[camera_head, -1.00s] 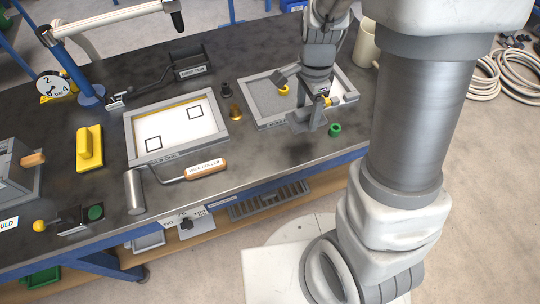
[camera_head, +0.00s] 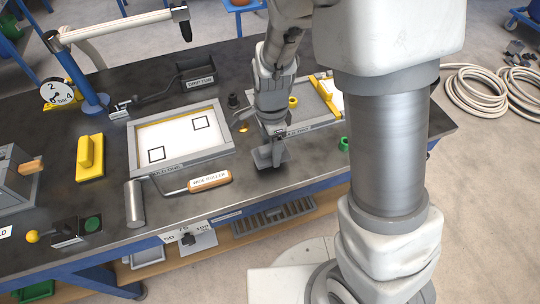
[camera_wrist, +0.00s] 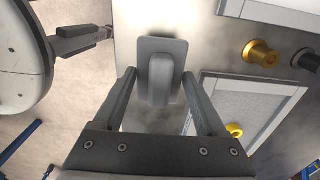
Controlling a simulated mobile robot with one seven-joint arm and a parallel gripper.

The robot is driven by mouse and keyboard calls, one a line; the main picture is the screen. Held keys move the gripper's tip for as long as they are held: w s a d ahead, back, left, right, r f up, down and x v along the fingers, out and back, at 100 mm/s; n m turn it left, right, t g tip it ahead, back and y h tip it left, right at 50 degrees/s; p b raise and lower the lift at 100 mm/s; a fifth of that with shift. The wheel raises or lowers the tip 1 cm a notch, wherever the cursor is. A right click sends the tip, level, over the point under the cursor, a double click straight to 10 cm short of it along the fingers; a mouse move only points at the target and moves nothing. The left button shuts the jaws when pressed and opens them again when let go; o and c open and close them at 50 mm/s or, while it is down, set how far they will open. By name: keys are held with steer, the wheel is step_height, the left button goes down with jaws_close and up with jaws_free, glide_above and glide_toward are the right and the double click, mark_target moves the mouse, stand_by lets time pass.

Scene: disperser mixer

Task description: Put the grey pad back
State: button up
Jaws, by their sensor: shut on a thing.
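The grey pad (camera_head: 266,158) is a flat grey plate with a raised handle. My gripper (camera_head: 273,133) is shut on it, and the pad is below the fingers. In the head view it is over the dark bench top, in front of the right framed tray. I cannot tell whether it touches the bench. In the wrist view the pad (camera_wrist: 160,46) lies between and beyond the fingertips of my gripper (camera_wrist: 160,76). My arm hides part of the right tray.
The right framed tray (camera_head: 300,128) holds a yellow ring (camera_head: 293,102) and a yellow-edged bar. A left framed panel (camera_head: 150,175), a roller with orange handle (camera_head: 210,181) and a yellow pad (camera_head: 90,155) lie left. A green ring (camera_head: 343,144) is to the right.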

mark_target(270, 157)
steer(key=shift+a+f+b, duration=0.15)
steer(key=shift+f+b, duration=0.4)
steer(key=shift+f, duration=1.55)
steer(key=shift+f, duration=0.2)
steer(key=o, duration=1.2)
steer(key=shift+o, duration=0.2)
steer(key=shift+r, duration=0.1)
